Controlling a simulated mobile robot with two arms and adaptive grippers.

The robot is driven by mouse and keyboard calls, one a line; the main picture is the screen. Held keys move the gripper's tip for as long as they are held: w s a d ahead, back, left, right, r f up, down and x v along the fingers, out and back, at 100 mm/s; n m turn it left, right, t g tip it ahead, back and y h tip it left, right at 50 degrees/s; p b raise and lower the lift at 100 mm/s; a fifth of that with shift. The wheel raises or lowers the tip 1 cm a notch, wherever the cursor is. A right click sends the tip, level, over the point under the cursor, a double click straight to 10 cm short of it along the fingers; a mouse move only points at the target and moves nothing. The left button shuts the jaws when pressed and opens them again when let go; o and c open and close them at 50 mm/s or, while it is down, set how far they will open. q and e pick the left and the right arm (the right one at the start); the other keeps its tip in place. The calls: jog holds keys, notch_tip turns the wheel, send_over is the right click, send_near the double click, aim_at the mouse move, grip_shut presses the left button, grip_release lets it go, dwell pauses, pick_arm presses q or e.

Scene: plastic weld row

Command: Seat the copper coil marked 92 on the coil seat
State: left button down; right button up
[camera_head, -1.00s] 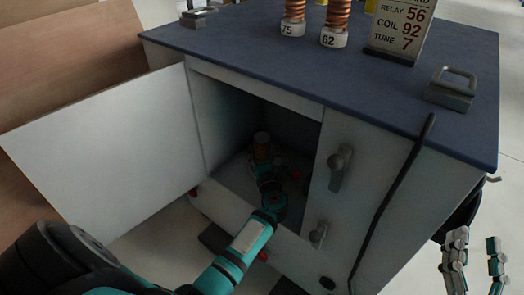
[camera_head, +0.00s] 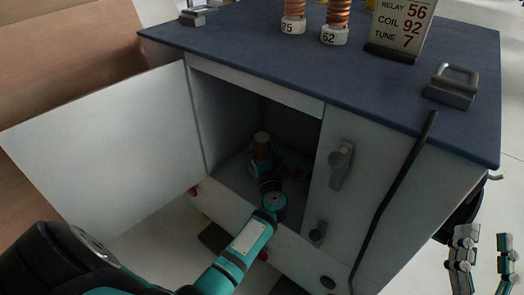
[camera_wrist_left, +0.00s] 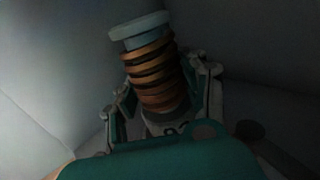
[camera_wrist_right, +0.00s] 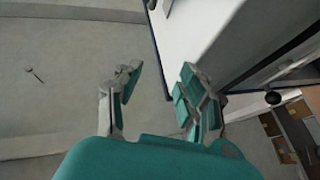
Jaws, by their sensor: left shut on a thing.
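A copper coil (camera_wrist_left: 151,70) with a pale cap and white base stands between the fingers of my left gripper (camera_wrist_left: 162,100) in the left wrist view. The gripper is shut on it. Part of a dark marking shows on its base, but I cannot read it surely. In the head view this coil (camera_head: 262,149) is inside the open cabinet, with my left arm reaching in; the fingers are hard to make out there. My right gripper (camera_head: 483,262) is open and empty at the lower right; it also shows in the right wrist view (camera_wrist_right: 155,92). I cannot make out the coil seat.
On the blue cabinet top (camera_head: 330,75) stand coils marked 75 (camera_head: 293,20) and 62 (camera_head: 336,25), and a sign (camera_head: 398,30) reading "COIL 92". A grey handle (camera_head: 452,87) is at its right. The open white door (camera_head: 105,135) bounds the left of the opening.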

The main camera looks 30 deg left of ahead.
jog(key=shift+s+r, duration=0.1)
jog(key=shift+r, duration=0.15)
dwell(0.5)
pick_arm(q)
jog(key=shift+f+b, duration=0.3)
jog(key=shift+b, duration=0.1)
jog(key=shift+f, duration=0.2)
pick_arm(e)
jog(key=shift+s+d+r+t+y, duration=0.1)
jog(key=shift+s+r+t+y, duration=0.25)
jog(key=shift+s+r+t, duration=0.5)
jog(key=shift+s+r+t+y, duration=0.35)
jog(key=shift+s+r+t, duration=0.3)
jog(key=shift+r+t, duration=0.25)
jog(key=shift+r, duration=0.15)
pick_arm(q)
jog(key=shift+f+b, duration=0.1)
jog(key=shift+b, duration=0.2)
pick_arm(e)
jog(key=shift+s, duration=0.2)
